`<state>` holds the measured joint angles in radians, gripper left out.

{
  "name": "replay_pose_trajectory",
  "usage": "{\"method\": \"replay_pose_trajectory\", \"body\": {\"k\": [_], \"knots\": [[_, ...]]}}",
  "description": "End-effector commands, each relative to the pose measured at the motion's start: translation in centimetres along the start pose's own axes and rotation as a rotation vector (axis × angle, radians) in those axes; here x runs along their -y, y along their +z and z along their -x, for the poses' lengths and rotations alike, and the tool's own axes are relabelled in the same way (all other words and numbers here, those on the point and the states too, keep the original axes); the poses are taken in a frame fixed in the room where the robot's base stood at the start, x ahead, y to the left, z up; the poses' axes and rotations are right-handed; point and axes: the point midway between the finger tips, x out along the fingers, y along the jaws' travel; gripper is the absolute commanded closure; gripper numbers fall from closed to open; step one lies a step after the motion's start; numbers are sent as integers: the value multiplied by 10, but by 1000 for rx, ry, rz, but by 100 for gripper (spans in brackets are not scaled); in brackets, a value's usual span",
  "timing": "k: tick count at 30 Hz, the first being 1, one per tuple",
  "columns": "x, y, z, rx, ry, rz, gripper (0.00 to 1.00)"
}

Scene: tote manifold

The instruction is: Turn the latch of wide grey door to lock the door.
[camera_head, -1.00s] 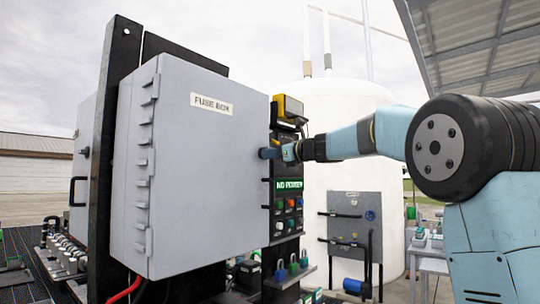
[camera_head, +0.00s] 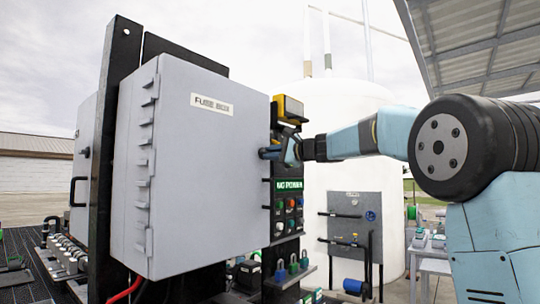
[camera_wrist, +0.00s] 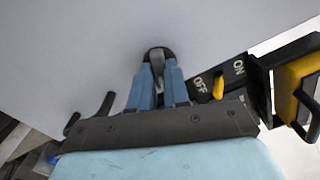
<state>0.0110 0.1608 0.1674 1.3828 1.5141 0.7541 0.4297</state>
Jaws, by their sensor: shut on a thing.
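The wide grey door (camera_head: 190,170) of the fuse box is closed over the box front and carries a "FUSE BOX" label. It fills the upper part of the wrist view (camera_wrist: 75,50) as a plain grey surface. The latch (camera_wrist: 157,65) is a small metallic lever on a dark round base, seen between the two blue fingers in the wrist view. My gripper (camera_wrist: 158,72) is shut on the latch. In the head view my gripper (camera_head: 271,153) is at the door's right edge, and the latch is mostly hidden there.
A dark panel with coloured buttons and a "NO POWER" sign (camera_head: 288,185) stands right of the door. A yellow-handled ON/OFF switch (camera_wrist: 218,87) is close right of my gripper. A black door handle (camera_wrist: 92,112) is at left. A white tank (camera_head: 340,125) stands behind.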

Motion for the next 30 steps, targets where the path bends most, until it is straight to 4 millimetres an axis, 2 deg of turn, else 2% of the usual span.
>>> {"method": "replay_pose_trajectory", "body": {"k": [6, 15, 30], "knots": [[-2, -2, 0, -2, 3, 175, 100], [-2, -3, 0, -1, 4, 337, 100], [-3, -3, 0, -1, 6, 403, 100]]}}
